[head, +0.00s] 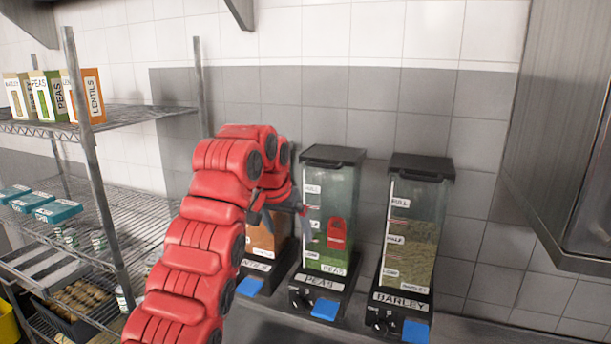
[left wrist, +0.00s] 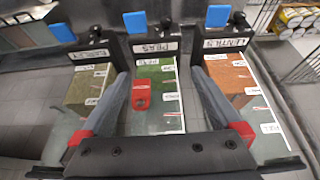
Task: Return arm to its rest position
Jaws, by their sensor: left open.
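My left arm, red and segmented, reaches up from the bottom of the head view. Its gripper (head: 283,218) is in front of the dispensers, between the lentils dispenser (head: 262,243) and the peas dispenser (head: 322,258), partly hidden by the arm. The view there is upside down, with the peas dispenser (left wrist: 155,118) behind the fingers. A small red piece (head: 337,232) shows on the peas dispenser. My right gripper is not in view.
A barley dispenser (head: 408,245) stands to the right, with a blue tab at its base. A wire shelf (head: 130,118) at left carries boxes of peas and lentils (head: 93,95). A metal cabinet (head: 560,130) is at the right edge. Tiled wall stands behind.

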